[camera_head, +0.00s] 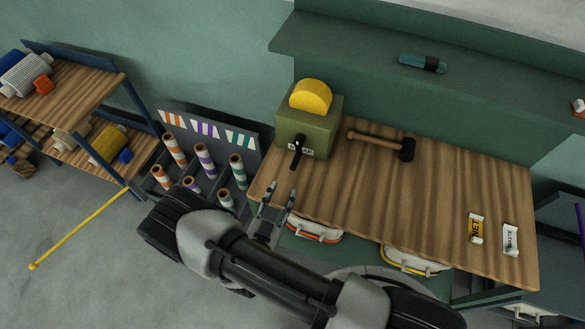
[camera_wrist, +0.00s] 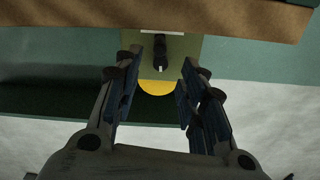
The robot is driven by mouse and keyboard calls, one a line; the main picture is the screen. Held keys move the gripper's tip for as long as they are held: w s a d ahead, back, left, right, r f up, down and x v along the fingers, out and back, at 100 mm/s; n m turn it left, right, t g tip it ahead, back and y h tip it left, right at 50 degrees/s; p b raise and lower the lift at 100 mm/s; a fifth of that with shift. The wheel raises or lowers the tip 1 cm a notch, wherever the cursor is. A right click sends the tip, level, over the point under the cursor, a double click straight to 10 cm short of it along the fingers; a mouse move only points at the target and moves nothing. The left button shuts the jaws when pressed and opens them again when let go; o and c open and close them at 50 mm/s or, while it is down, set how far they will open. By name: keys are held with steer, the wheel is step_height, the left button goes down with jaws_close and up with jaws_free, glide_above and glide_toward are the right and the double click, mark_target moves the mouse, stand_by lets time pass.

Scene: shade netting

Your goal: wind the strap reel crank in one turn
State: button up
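The strap reel is a green box (camera_head: 322,128) with a yellow round reel (camera_head: 311,96) on top, at the left back of the wooden bench. A black crank (camera_head: 297,151) sticks out of its front face, beside a small label. My gripper (camera_head: 279,191) is open and empty at the bench's left front edge, apart from the crank and in front of it. In the wrist view the crank (camera_wrist: 133,62) shows between the open fingers (camera_wrist: 160,79), a little left of centre, against the green box (camera_wrist: 178,50), with the yellow reel (camera_wrist: 157,88) partly hidden below.
A mallet (camera_head: 383,143) lies right of the box on the bench (camera_head: 425,190). Two labelled tags (camera_head: 475,228) lie at the right. A rack of striped rolls (camera_head: 205,160) stands left of the bench. The bench's middle is clear.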

mark_target(292, 170)
steer(key=b+x, duration=0.1)
steer(key=x, duration=0.9)
steer(key=shift+w, duration=0.1)
jaws_close()
